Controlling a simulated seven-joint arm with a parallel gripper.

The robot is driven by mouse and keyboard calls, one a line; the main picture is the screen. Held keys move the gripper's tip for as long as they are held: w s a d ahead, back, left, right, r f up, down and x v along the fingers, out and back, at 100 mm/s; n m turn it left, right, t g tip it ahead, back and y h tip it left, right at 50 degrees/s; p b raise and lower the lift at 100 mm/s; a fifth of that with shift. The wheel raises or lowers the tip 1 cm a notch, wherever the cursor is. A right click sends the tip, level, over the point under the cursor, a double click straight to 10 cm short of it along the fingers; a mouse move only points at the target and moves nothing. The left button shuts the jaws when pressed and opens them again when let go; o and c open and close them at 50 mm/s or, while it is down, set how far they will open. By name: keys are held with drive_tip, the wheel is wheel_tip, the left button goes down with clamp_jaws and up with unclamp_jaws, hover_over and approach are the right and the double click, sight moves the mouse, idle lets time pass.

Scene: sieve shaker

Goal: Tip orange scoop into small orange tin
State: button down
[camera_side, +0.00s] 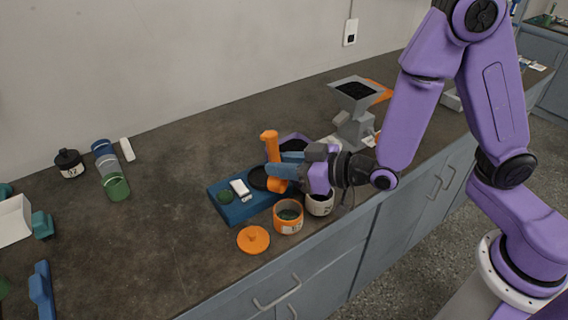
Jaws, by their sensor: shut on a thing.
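The orange scoop (271,150) stands roughly upright, handle up, above the far side of the blue device. My gripper (277,172) is shut on the scoop, reaching it from the right with blue fingers. The scoop's lower end (277,186) is just above and behind the small orange tin. The small orange tin (288,226) stands open near the counter's front edge, with a white label and dark greenish contents. I cannot tell what the scoop holds. An orange lid (253,239) lies to the left of the tin.
A blue device (235,211) with a dark round pan (258,179) sits behind the tin. A pale tin (319,205) stands close at its right, under my wrist. A grey hopper (355,104) stands farther back.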

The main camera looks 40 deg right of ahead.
drive_tip(key=shift+w+a+r+g+h, duration=0.25)
drive_tip(key=shift+w+g+h, duration=0.15)
drive_tip(key=shift+g, duration=0.3)
drive_tip(key=shift+w+a+r+g+h, duration=0.15)
drive_tip(key=shift+w+a+g+h, duration=0.15)
drive_tip(key=shift+w+g, duration=0.3)
drive_tip(key=shift+w+a+g+h, duration=0.2)
drive_tip(key=shift+g+h, duration=0.2)
drive_tip(key=shift+g, duration=0.4)
drive_tip(key=shift+w, duration=0.1)
